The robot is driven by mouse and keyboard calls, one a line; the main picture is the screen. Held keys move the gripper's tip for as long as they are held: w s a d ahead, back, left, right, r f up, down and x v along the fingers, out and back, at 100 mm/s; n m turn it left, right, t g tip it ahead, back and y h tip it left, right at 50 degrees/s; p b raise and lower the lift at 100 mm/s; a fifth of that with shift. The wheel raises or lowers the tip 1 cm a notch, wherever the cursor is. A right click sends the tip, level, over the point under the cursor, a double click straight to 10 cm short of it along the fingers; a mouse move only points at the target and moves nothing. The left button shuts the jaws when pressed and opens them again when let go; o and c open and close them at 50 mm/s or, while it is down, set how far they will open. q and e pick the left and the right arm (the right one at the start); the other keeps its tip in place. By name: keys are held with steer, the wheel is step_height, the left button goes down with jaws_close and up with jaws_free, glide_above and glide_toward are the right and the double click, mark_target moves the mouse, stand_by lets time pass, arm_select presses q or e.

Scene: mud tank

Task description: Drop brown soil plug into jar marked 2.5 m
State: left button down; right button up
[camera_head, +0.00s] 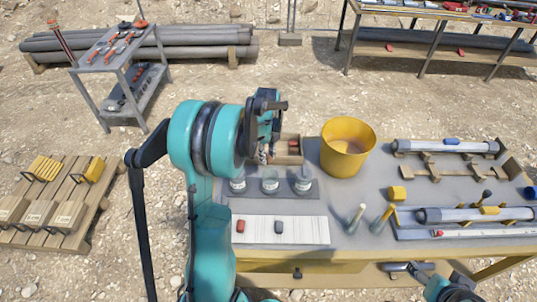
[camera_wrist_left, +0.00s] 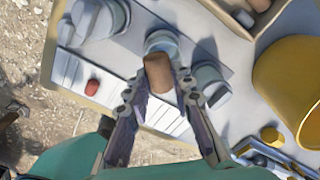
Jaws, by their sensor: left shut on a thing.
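My left gripper (camera_head: 265,154) is above the row of jars, in front of the wooden box. In the left wrist view, the left gripper (camera_wrist_left: 158,88) is shut on a brown soil plug (camera_wrist_left: 158,72). The plug overlaps the near part of the middle jar (camera_wrist_left: 162,40) in that view; its height above it is unclear. Three jars stand in a row on a grey mat: left (camera_head: 238,185), middle (camera_head: 270,184) and right (camera_head: 303,184). Their depth marks are too small to read. The right gripper (camera_head: 421,268) is partly visible low at the right, its jaws unclear.
A white board (camera_head: 310,231) holds a red plug (camera_head: 240,226) and a grey plug (camera_head: 278,226). A yellow bucket (camera_head: 347,150) stands right of the jars. The wooden box (camera_head: 289,158) is behind them. Tubes (camera_head: 470,214) and small tools occupy the table's right side.

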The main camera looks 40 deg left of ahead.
mark_target(268, 156)
arm_select(q)
steer(key=shift+f+b, duration=0.75)
steer(key=shift+f, duration=0.8)
steer(key=shift+r, duration=0.1)
steer(key=c, duration=1.2)
jaws_free()
step_height(268, 156, up, 12)
